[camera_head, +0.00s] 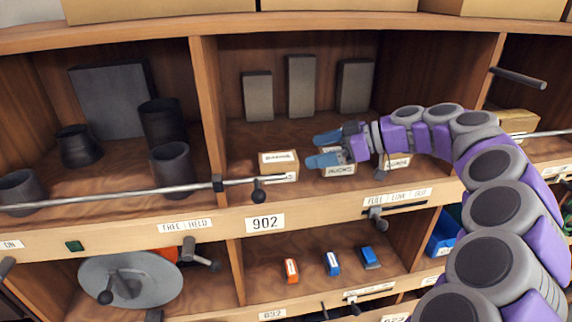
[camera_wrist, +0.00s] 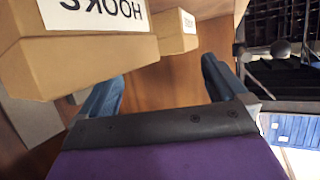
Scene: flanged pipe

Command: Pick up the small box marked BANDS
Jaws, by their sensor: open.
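A small tan box with a white label (camera_head: 278,165) sits at the left of the middle shelf compartment. Its lettering is too small to read surely, so I cannot confirm BANDS. Another small box (camera_head: 338,169) stands to its right, partly behind my gripper, and a third (camera_head: 398,161) farther right. My gripper (camera_head: 320,150) is open and empty, its blue fingers pointing left toward the leftmost box, apart from it. In the wrist view, a box reading HOOKS upside down (camera_wrist: 95,60) is close at left. A smaller labelled box (camera_wrist: 176,32) lies beyond my fingers (camera_wrist: 162,72).
Grey blocks (camera_head: 300,87) stand at the compartment's back. A wooden divider (camera_head: 208,118) is at left, and a metal rod (camera_head: 130,195) crosses the shelf front, ending near the leftmost box. Small coloured boxes (camera_head: 332,263) lie below.

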